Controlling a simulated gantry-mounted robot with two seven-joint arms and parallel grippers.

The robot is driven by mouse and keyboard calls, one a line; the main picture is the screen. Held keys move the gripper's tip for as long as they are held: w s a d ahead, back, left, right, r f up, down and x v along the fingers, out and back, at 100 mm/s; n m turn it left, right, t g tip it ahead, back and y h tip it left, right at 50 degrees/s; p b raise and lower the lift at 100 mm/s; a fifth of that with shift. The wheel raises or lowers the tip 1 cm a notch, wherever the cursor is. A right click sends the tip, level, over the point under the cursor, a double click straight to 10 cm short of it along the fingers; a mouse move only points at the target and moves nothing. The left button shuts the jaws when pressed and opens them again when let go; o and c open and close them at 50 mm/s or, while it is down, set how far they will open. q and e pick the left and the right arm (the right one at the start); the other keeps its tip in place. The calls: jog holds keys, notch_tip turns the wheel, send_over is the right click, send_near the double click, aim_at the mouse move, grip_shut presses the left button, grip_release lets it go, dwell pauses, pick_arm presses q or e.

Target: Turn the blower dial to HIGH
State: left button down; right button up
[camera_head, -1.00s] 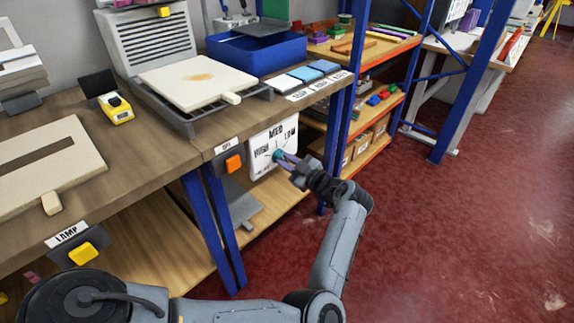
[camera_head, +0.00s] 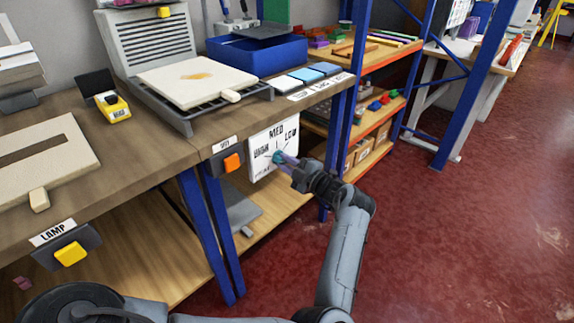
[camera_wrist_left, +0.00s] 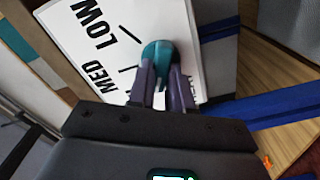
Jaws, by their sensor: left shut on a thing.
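The blower dial is a teal knob (camera_head: 276,157) on a white panel (camera_head: 262,169) marked LOW, MED and HIGH, fixed to the front of the bench. My left gripper (camera_head: 284,159) reaches it from the right, shut on the knob. In the left wrist view the purple fingers (camera_wrist_left: 160,88) sit on either side of the teal dial (camera_wrist_left: 157,52). LOW and MED show clearly there; the HIGH mark is mostly hidden behind a finger. I cannot tell which mark the dial points to. My right gripper is out of view.
An orange button (camera_head: 232,162) sits just left of the panel, and a yellow LAMP button (camera_head: 71,254) is farther left. The wooden bench top (camera_head: 150,150) is above the panel. A blue rack post (camera_head: 340,140) stands close to the right. Red floor (camera_head: 460,230) is open on the right.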

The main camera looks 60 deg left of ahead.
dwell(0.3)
pick_arm(q)
jog(key=c, duration=1)
grip_release()
jog(key=shift+c, duration=0.2)
jog(key=p+v, duration=0.4)
jog(key=v, duration=0.6)
jog(key=shift+d, duration=0.35)
jog(key=shift+w, duration=0.1)
